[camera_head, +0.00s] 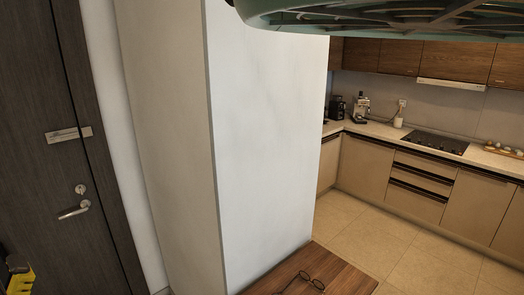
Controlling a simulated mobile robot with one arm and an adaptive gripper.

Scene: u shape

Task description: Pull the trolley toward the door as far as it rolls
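The dark wooden door (48,170) stands at the left and looks shut. It has a lever handle (73,210), a round lock above it and a small plate higher up. I see nothing that I can clearly identify as the trolley. A brown wooden top (345,277) with a pair of dark glasses (305,280) on it shows at the bottom; its legs or wheels are out of view, so I cannot tell what it belongs to. My gripper is not in view.
A white wall block (262,140) stands between the door and the kitchen. Tiled floor (405,262) lies open before the counters (365,165). A pale green latticed object (390,18) hangs across the top right, close to the camera. A yellow and black object (20,281) shows bottom left.

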